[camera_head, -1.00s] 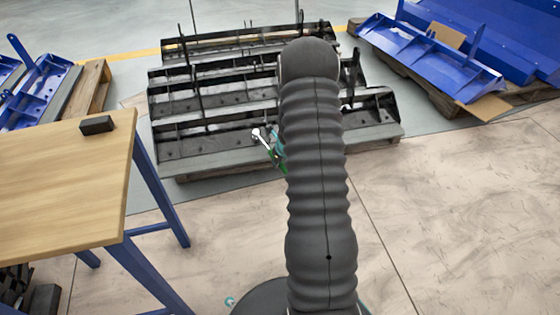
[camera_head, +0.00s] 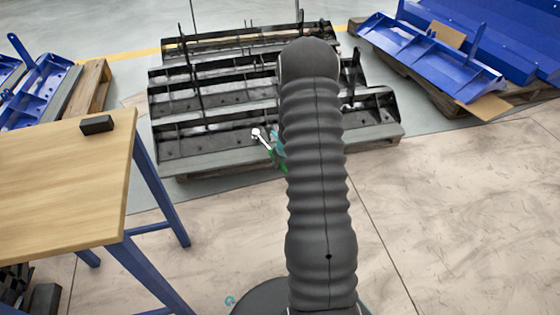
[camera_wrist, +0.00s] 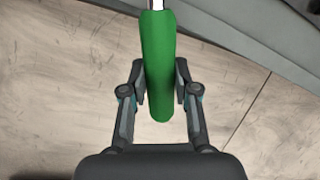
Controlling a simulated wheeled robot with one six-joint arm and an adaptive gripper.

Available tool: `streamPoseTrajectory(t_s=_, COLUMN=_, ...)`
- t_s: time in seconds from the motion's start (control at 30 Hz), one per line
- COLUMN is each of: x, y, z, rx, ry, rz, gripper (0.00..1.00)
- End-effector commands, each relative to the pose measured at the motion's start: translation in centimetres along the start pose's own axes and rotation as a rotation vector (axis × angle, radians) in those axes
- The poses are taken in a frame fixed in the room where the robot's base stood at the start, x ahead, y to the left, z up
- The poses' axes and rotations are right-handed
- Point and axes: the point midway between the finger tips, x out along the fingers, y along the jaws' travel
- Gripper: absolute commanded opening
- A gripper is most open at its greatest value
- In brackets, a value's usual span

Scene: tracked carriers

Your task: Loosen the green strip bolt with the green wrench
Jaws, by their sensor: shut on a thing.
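The green wrench (camera_wrist: 157,65) has a green handle and a silver shaft. In the wrist view my gripper (camera_wrist: 160,82) is shut on the handle, one finger on each side, and the shaft runs out of the top edge. In the head view the wrench's silver head (camera_head: 257,134) shows left of my arm, in front of the black metal carriers, tilted up to the left. My arm hides most of the gripper there. I cannot make out the green strip bolt in either view, nor tell whether the wrench head touches anything.
Black carriers (camera_head: 215,143) lie stacked on a pallet ahead. A wooden table (camera_head: 60,190) with blue legs stands at left, a small black block (camera_head: 97,124) on it. Blue metal parts (camera_head: 430,55) lie on a pallet at right. The floor at right front is clear.

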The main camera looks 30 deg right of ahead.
Motion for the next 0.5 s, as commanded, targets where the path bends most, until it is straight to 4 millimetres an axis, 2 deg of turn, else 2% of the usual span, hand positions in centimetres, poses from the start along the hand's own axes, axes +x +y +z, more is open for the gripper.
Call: streamPoseTrajectory(t_s=0.5, x=-0.1, y=-1.6, z=0.2, rx=-0.097, ry=0.001, rz=0.009, gripper=0.00)
